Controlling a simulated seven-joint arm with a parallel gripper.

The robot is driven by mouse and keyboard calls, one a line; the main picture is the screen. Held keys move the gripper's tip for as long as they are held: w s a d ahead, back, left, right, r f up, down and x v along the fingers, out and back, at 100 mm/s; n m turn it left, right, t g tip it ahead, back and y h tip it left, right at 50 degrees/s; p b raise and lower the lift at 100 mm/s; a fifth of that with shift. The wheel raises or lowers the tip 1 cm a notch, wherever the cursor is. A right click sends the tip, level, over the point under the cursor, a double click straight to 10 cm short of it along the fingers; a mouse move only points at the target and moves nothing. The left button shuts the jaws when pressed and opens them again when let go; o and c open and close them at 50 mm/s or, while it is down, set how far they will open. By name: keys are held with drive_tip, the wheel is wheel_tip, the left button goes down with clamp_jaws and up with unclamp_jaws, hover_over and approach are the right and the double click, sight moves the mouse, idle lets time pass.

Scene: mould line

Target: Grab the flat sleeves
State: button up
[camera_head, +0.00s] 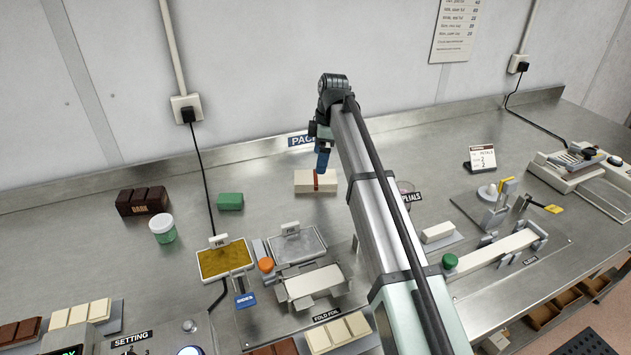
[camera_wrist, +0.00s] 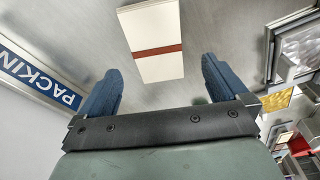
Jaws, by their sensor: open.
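A stack of cream flat sleeves (camera_head: 302,184) with a red-brown band lies on the steel bench under the packing sign. In the wrist view the flat sleeves (camera_wrist: 153,22) show ahead of my fingers, with the band across their middle. My gripper (camera_head: 322,163) is at the stack's back side in the head view. In the wrist view my gripper (camera_wrist: 160,88) has its two blue fingers spread wide, with nothing between them. The stack lies beyond the fingertips. The head view does not show clearly whether a finger touches it.
A packing sign (camera_wrist: 35,77) is on the back ledge. A green block (camera_head: 230,201), a dark box (camera_head: 142,201) and a green-white jar (camera_head: 163,229) stand to the left. Gold and silver foil trays (camera_head: 225,262) are in front. Bare bench lies around the stack.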

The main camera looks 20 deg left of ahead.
sight(316, 176)
drive_tip(key=shift+a+f, duration=0.2)
drive_tip(key=shift+f, duration=1)
drive_tip(key=shift+a+f, duration=0.25)
drive_tip(key=shift+f, duration=0.9)
drive_tip(key=shift+a+f, duration=0.2)
drive_tip(key=shift+f, duration=1)
drive_tip(key=shift+c, duration=0.3)
drive_tip(key=c, duration=1)
